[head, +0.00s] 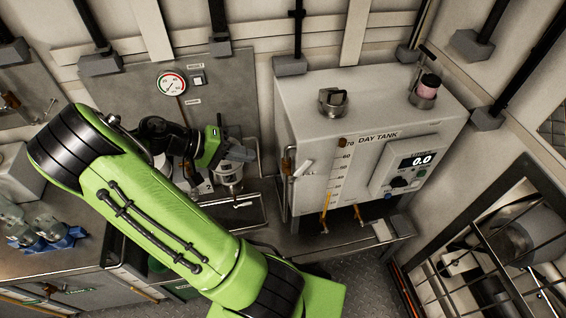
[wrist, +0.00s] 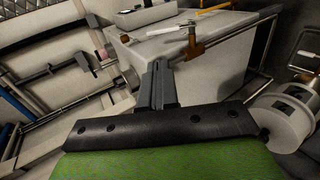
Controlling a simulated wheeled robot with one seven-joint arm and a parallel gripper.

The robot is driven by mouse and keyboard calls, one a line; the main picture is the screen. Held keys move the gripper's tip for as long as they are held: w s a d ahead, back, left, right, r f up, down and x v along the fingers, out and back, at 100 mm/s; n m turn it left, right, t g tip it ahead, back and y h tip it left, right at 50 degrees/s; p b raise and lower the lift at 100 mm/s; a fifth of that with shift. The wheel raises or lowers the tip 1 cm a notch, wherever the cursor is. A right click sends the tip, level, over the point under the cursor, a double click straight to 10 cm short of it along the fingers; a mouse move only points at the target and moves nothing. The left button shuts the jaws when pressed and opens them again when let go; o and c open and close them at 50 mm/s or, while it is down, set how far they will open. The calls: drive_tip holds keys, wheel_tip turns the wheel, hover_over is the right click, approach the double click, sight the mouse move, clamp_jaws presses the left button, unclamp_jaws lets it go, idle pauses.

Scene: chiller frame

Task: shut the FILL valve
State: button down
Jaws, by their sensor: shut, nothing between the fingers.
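The white DAY TANK (head: 365,150) stands right of my gripper. A brass valve (head: 287,166) with a white lever (head: 303,169) sits on a pipe at its left front edge. In the wrist view the brass valve (wrist: 194,46) shows ahead and right of my fingers, its white lever (wrist: 172,29) reaching left across the tank face. I cannot read a FILL label on it. My gripper (head: 240,142) is shut and empty, left of the tank and apart from the valve; its fingers (wrist: 157,85) are together in the wrist view.
A yellow lever (head: 326,208) hangs under the tank's front. A control box (head: 405,172) reading 0.0 is on the tank face. A steel pot (head: 229,176) stands just below my gripper. A gauge (head: 171,84) is on the back panel. Floor is free in front.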

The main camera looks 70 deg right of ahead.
sight(304, 163)
drive_tip(key=b+x, duration=0.1)
drive_tip(key=x, duration=1.3)
drive_tip(key=shift+s+d+t, duration=0.15)
drive_tip(key=shift+s+t, duration=0.05)
drive_tip(key=shift+t, duration=0.2)
drive_tip(key=shift+s+d+t+y+p, duration=0.35)
drive_tip(key=shift+s+t+y, duration=0.25)
drive_tip(key=shift+t, duration=0.2)
drive_tip(key=shift+s+d+f+t+y, duration=0.15)
drive_tip(key=shift+s+d+t+y, duration=0.15)
drive_tip(key=shift+t, duration=0.25)
drive_tip(key=shift+s+d+f+t+y, duration=0.15)
drive_tip(key=shift+s+t+y, duration=0.25)
drive_tip(key=shift+t, duration=0.15)
drive_tip(key=shift+s+d+f+t+y, duration=0.35)
drive_tip(key=shift+s+f+t+y, duration=0.25)
drive_tip(key=shift+t, duration=0.5)
drive_tip(key=shift+s+d+f+t+y+b, duration=0.15)
drive_tip(key=shift+t+y, duration=0.25)
drive_tip(key=shift+t, duration=0.2)
drive_tip(key=shift+s+f+t+y+b, duration=0.15)
drive_tip(key=shift+t+y, duration=0.25)
drive_tip(key=shift+t, duration=0.2)
drive_tip(key=shift+w+r, duration=0.1)
